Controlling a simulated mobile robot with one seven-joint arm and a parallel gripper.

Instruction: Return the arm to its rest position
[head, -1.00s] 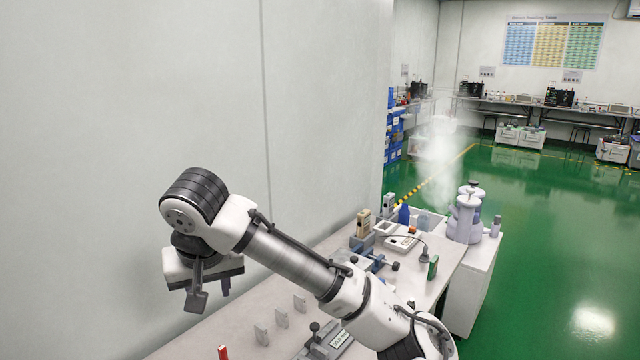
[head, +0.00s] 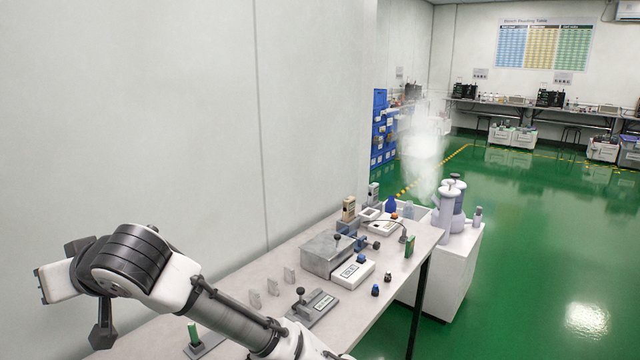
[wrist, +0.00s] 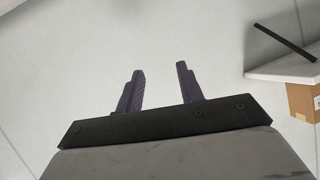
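My arm (head: 230,318) reaches in from the bottom of the head view to the lower left, with its dark-banded wrist joint (head: 130,258) beside the pale wall. In the wrist view my gripper (wrist: 158,75) has its two dark fingers apart. Nothing is between them, and only a plain pale surface shows behind. In the head view the fingers cannot be made out clearly.
The bench (head: 385,300) runs along the wall, with a metal box (head: 328,253), a lever device (head: 312,305) and small testers on it. A white cabinet (head: 455,275) with vapour-giving flasks (head: 446,212) stands beyond. Green floor (head: 530,250) is open to the right.

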